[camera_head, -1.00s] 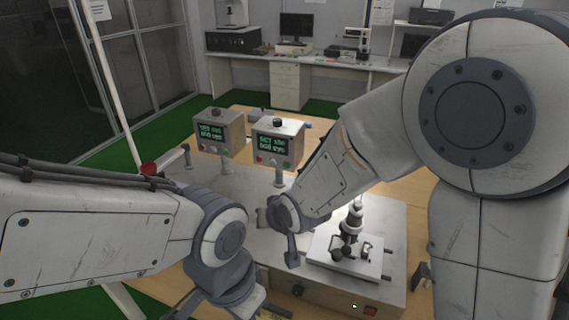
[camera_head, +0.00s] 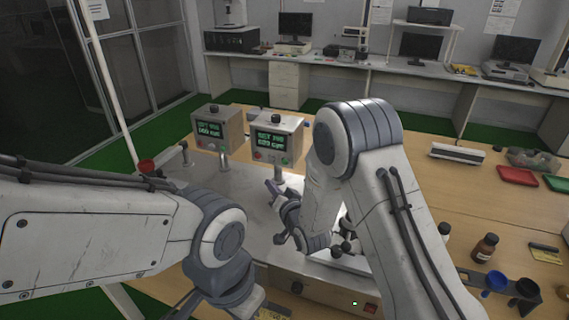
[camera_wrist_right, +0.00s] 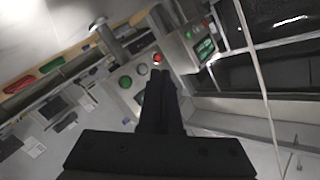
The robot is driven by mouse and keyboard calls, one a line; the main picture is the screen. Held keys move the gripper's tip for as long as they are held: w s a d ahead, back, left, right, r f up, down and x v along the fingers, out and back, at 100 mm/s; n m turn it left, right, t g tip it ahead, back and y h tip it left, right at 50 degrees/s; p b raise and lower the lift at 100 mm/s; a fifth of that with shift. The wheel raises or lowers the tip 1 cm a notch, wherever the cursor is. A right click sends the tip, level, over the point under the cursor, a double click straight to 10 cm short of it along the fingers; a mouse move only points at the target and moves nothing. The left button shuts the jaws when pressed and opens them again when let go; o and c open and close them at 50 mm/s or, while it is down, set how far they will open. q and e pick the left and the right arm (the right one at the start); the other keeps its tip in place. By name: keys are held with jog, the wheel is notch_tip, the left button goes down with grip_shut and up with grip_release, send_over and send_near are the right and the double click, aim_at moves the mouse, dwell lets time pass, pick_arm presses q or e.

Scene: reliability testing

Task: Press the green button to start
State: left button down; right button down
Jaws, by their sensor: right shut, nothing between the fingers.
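In the right wrist view, the green button (camera_wrist_right: 125,82) and red button (camera_wrist_right: 157,58) show near my fingers. My right gripper (camera_head: 270,187) is shut and empty, in front of and below the right box; its fingertips (camera_wrist_right: 158,74) overlap the view close to the red button. My left gripper (camera_head: 268,311) is mostly cut off at the bottom edge.
A brown bottle (camera_head: 485,248), a red tray (camera_head: 517,176) and a green tray (camera_head: 556,183) are on the right of the wooden table. A desk lines the back wall.

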aim_at(285, 162)
jog(key=w+d, duration=0.3)
jog(key=w, duration=0.5)
jog(key=shift+d, duration=0.2)
jog(key=shift+w, duration=0.1)
dwell(1.8)
jog(key=shift+w+d, duration=0.1)
jog(key=shift+w, duration=0.2)
